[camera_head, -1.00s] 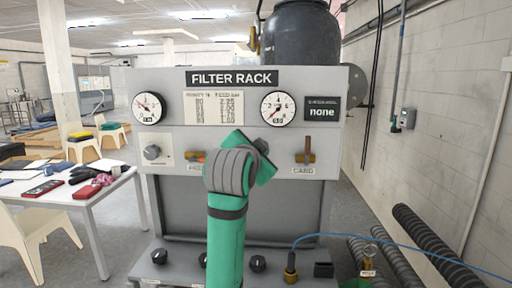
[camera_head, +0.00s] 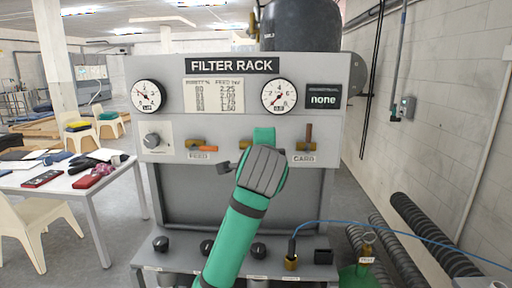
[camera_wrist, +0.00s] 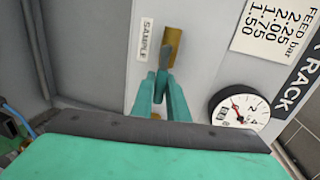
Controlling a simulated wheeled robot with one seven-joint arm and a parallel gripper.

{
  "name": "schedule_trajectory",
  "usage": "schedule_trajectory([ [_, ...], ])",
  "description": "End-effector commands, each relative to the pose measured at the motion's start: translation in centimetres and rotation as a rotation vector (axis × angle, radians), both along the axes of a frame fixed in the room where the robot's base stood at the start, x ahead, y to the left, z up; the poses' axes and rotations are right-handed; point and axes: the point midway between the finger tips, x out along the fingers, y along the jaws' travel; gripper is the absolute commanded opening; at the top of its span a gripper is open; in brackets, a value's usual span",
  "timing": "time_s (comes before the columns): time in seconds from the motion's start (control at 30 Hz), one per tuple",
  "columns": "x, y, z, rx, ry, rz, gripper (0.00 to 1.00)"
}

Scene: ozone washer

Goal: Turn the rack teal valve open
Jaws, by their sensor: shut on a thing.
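The valve labelled SAMPLE shows in the wrist view, with a brass body (camera_wrist: 173,38) and a thin grey-teal lever (camera_wrist: 165,55). My gripper (camera_wrist: 164,74) has its two teal fingers shut on this lever, with the lever between the tips. In the head view my wrist and forearm cover the valve, so its handle is hidden there. The lever runs roughly along the brass body in the wrist view. I cannot tell how far it is turned.
The FEED valve (camera_head: 197,145) with its orange handle lies to the left on the filter rack (camera_head: 230,95). The CARB valve (camera_head: 307,140) with its upright brown handle lies to the right. Black knobs (camera_head: 160,243) line the lower ledge. A blue hose (camera_head: 400,230) crosses the lower right.

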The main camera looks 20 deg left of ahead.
Motion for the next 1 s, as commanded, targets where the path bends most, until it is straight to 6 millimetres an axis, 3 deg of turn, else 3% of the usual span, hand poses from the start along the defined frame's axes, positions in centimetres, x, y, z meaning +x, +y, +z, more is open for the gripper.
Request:
schedule_trajectory([
  [0.2, 0.3, -1.4, -0.3, 0.046, 0.011, -0.019, 0.0],
  [0.67, 0.3, -1.6, -0.4, 0.055, 0.013, -0.022, 0.0],
  [0.7, 0.3, -1.6, -0.4, 0.055, 0.014, -0.022, 0.24],
  [0.73, 0.3, -1.6, -0.4, 0.055, 0.014, -0.022, 0.31],
  [1.0, 0.3, -1.5, -0.3, 0.054, 0.012, -0.02, 0.32],
])
